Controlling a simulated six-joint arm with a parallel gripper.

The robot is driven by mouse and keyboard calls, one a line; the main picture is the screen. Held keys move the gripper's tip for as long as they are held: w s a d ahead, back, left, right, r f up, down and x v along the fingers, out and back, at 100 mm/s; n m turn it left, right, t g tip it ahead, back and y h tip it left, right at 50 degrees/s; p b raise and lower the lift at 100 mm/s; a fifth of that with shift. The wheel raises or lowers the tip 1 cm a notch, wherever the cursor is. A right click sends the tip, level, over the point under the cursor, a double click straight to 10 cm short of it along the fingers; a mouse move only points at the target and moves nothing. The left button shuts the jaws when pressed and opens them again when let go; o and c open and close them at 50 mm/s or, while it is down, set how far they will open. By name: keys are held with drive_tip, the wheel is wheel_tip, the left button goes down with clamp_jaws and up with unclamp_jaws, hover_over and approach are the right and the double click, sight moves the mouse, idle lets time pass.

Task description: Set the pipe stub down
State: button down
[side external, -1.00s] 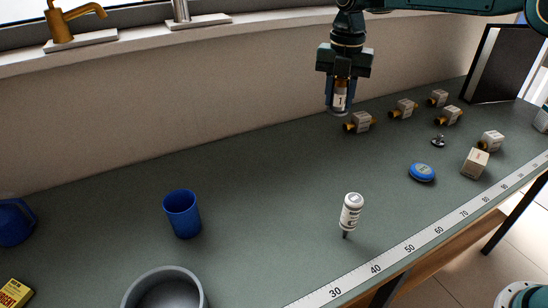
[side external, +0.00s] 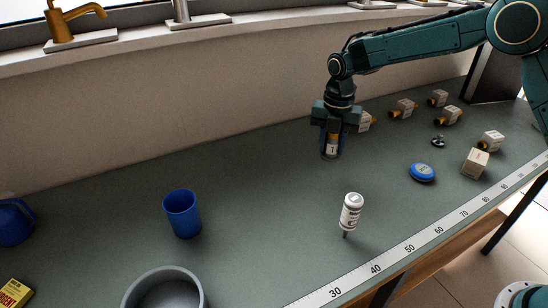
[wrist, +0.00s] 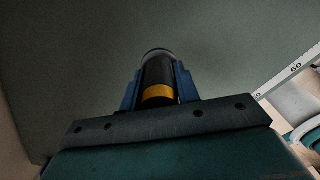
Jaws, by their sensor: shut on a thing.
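The fingers hide part of the stub.
A measuring strip (side external: 410,248) runs along the front edge.

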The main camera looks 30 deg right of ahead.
drive_tip(key=shift+f, duration=1.2)
drive_tip(key=shift+f, duration=0.1)
drive_tip(key=shift+f, duration=2.05)
drive_tip(key=shift+f, duration=0.15)
drive_tip(key=c, duration=1)
unclamp_jaws()
drive_tip(key=shift+c, duration=0.2)
wheel_tip(320, 180, up, 12)
drive_tip(key=shift+f, duration=0.1)
drive_tip(key=shift+r, duration=0.25)
